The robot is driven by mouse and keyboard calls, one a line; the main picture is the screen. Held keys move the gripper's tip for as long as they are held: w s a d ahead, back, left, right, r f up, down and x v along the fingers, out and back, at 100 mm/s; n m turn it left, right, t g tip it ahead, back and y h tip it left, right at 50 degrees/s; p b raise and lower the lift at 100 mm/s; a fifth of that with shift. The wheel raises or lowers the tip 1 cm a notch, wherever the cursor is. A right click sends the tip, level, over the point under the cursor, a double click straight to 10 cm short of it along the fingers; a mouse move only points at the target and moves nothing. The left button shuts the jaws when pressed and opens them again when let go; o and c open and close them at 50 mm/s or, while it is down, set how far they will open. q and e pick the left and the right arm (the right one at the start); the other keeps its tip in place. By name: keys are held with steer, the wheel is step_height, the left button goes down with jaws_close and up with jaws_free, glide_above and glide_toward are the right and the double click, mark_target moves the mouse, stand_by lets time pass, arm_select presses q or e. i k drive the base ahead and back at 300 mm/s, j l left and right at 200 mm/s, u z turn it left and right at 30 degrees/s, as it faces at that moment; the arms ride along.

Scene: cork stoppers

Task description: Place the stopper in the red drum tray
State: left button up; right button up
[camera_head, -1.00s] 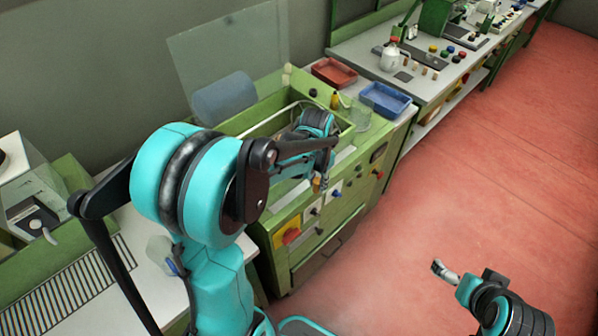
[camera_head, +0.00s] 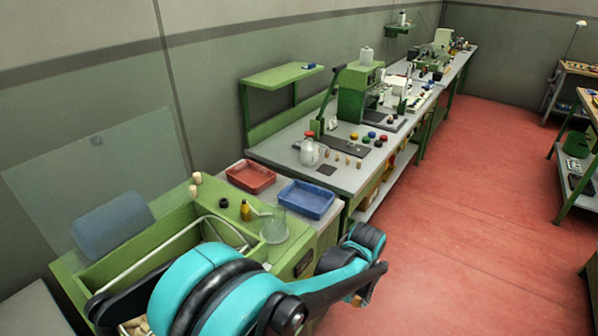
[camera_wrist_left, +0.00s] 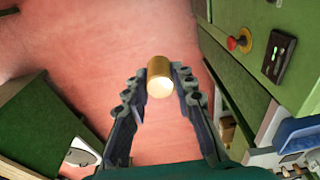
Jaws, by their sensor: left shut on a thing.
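My left gripper (camera_wrist_left: 160,80) is shut on a tan cylindrical stopper (camera_wrist_left: 160,72), with one finger on each side and its pale end towards the wrist camera. In the head view my left arm reaches in from the bottom, and the left gripper (camera_head: 360,296) hangs over the red floor beside the green cabinet, partly hidden by the arm. The red tray (camera_head: 251,177) stands on the counter beyond it, up and to the left, and looks empty. My right gripper is out of view.
A blue tray (camera_head: 306,198) stands right of the red one. A long bench (camera_head: 350,172) with a white flask (camera_head: 309,152) lies beyond. The red floor (camera_head: 450,230) is open on the right.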

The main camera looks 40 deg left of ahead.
mark_target(251, 177)
steer(key=i+l+u, duration=0.2)
steer(key=i, duration=0.25)
steer(key=i+l+u, duration=0.1)
steer(key=i+u, duration=0.15)
steer(key=i, duration=0.25)
steer(key=i+u, duration=0.3)
steer(key=i+l+u, duration=0.3)
steer(key=i, duration=0.15)
steer(key=i+l+u, duration=0.3)
steer(key=i+j, duration=0.05)
steer(key=j, duration=0.05)
